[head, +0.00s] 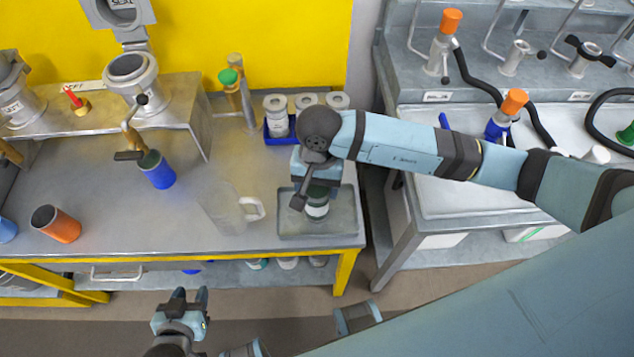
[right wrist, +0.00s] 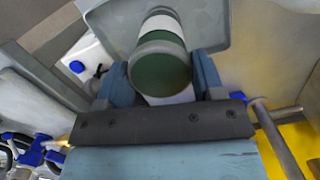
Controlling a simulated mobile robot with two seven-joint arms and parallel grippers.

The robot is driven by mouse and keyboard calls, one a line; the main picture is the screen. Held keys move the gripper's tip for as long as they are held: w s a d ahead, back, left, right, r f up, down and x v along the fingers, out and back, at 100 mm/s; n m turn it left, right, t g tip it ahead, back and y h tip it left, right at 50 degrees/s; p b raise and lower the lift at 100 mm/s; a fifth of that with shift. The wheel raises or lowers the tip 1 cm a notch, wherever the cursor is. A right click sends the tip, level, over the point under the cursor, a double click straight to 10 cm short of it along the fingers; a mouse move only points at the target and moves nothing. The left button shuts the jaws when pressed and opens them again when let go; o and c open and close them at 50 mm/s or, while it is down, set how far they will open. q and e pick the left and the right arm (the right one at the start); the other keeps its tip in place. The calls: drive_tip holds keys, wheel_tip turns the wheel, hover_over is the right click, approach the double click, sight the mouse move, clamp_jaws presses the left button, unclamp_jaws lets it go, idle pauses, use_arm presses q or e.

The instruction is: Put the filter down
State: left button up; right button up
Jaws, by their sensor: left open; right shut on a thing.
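The filter (head: 317,207) is a white cylinder with a dark green top. My right gripper (head: 318,190) is shut on it, over the grey tray (head: 290,226) at the right end of the steel table. In the right wrist view the filter's green end (right wrist: 160,66) sits between the two blue fingers, with the tray (right wrist: 215,25) behind it. I cannot tell whether its base touches the tray floor. My left gripper (head: 188,296) is open and empty, low in front of the table.
A clear jug (head: 225,210) stands just left of the tray. A blue rack (head: 278,137) with white-capped cylinders is behind it. Blue (head: 157,172) and orange (head: 56,224) cups are further left. A sink bench (head: 450,185) stands to the right, across a gap.

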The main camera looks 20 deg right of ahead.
drive_tip(key=shift+f+b, duration=0.15)
drive_tip(key=shift+b, duration=0.15)
drive_tip(key=o, duration=1.2)
drive_tip(key=shift+c, duration=0.2)
drive_tip(key=shift+r+p, duration=0.3)
drive_tip(key=shift+p, duration=0.05)
drive_tip(key=shift+w+r, duration=0.1)
drive_tip(key=shift+r, duration=0.25)
wheel_tip(320, 180, up, 11)
drive_tip(key=w+b, duration=0.1)
drive_tip(key=shift+d, duration=0.3)
